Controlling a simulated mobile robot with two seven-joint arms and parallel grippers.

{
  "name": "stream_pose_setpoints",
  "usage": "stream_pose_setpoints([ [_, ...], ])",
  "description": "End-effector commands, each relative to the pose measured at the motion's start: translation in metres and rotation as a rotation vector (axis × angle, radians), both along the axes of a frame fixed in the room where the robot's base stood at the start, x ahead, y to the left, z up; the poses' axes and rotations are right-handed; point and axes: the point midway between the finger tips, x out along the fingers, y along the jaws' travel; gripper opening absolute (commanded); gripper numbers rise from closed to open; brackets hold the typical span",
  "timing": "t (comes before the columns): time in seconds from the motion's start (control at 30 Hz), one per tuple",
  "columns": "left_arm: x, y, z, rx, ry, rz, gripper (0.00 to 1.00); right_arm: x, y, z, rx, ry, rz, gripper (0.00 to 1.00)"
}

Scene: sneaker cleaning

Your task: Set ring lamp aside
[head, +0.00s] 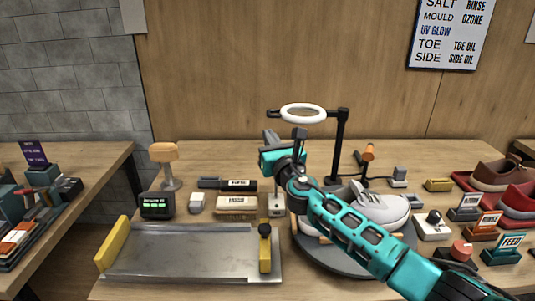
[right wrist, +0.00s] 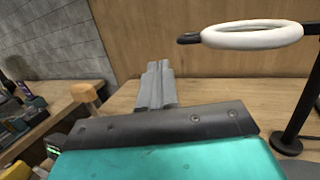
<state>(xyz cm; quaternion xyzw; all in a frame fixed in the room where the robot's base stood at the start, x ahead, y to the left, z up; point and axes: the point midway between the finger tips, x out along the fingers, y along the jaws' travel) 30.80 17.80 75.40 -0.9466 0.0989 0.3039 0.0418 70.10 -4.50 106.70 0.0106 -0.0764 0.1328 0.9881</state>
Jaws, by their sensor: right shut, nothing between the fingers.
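The ring lamp (head: 303,113) has a white ring held level on a black arm and a black upright post, standing at the back of the table. In the right wrist view the ring (right wrist: 252,36) is at the upper right, apart from my fingers. My right gripper (head: 270,136) is shut and empty, in front of the lamp and below left of its ring. Its closed grey fingers (right wrist: 157,84) point away toward the wooden wall. My forearm hides part of the table and of the lamp's base area. My left gripper is not in view.
A pale sneaker (head: 380,206) sits on a round dark turntable (head: 345,265), partly behind my right arm. A metal tray (head: 180,252) with yellow ends lies at the front left. A wooden-topped stand (head: 164,158) is at the back left. Labelled blocks and red shoes (head: 497,172) crowd the right.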

Motion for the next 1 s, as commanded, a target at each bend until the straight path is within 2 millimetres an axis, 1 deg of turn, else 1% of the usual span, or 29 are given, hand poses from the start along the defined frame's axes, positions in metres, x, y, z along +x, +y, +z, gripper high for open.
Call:
stream_pose_setpoints([
  [0.03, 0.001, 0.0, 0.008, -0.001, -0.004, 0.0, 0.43, -0.01, 0.001, -0.001, 0.001, 0.003, 0.002, 0.0],
  [0.2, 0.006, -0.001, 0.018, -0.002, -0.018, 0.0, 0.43, -0.038, 0.004, -0.006, 0.0, 0.003, 0.003, 0.0],
  [0.3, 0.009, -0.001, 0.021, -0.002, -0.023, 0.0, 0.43, -0.051, 0.005, -0.009, 0.001, 0.003, 0.002, 0.0],
  [0.4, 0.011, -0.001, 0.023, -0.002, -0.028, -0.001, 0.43, -0.06, 0.006, -0.01, -0.001, 0.003, 0.001, 0.0],
  [0.57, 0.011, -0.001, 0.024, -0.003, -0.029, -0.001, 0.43, -0.066, 0.006, -0.012, -0.001, 0.003, 0.001, 0.0],
  [1.0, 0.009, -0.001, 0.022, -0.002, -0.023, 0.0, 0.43, -0.067, 0.007, -0.012, -0.001, 0.003, 0.001, 0.0],
])
